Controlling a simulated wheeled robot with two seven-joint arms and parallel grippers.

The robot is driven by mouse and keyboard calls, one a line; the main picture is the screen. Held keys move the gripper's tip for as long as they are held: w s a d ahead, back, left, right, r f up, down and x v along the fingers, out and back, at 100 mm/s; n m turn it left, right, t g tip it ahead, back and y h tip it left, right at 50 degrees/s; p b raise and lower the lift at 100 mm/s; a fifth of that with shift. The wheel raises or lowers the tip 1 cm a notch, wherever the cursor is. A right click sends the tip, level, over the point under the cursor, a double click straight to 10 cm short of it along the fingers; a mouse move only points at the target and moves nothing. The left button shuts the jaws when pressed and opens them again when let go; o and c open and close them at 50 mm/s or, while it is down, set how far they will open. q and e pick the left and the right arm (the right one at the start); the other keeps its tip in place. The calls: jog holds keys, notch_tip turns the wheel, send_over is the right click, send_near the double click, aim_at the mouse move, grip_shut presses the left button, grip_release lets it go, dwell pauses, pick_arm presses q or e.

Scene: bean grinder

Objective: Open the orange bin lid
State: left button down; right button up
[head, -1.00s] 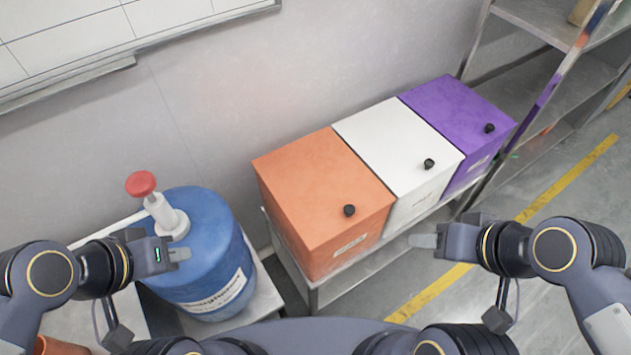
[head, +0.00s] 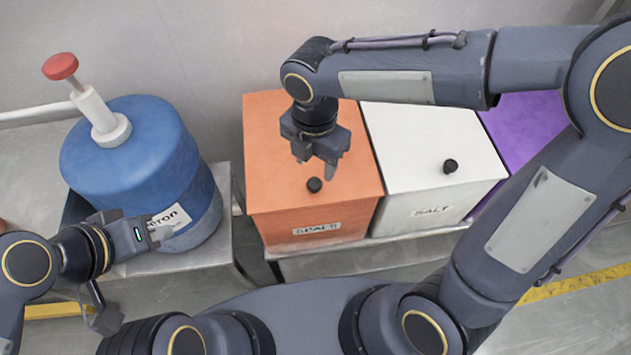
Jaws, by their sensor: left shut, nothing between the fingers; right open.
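The orange bin (head: 310,227) stands at the left end of a row of three bins, with its lid (head: 268,130) closed. A small black knob (head: 314,185) sits near the front edge of the lid. My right gripper (head: 318,168) is open and points down just above and behind the knob in the picture; I cannot tell whether it touches it. The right wrist hides part of the lid's back. My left gripper (head: 166,237) is shut and empty, in front of the blue drum at the left.
A white bin (head: 420,140) with a black knob and a purple bin (head: 520,120) stand to the right, partly behind my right arm. A blue drum (head: 130,160) with a red-topped pump (head: 61,67) stands on a table to the left. A wall rises behind.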

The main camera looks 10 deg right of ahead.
aim_at(315, 183)
notch_tip(315, 183, down, 7)
jog(key=shift+r+b, duration=0.2)
jog(key=shift+b, duration=0.2)
jog(key=shift+r, duration=0.1)
grip_shut()
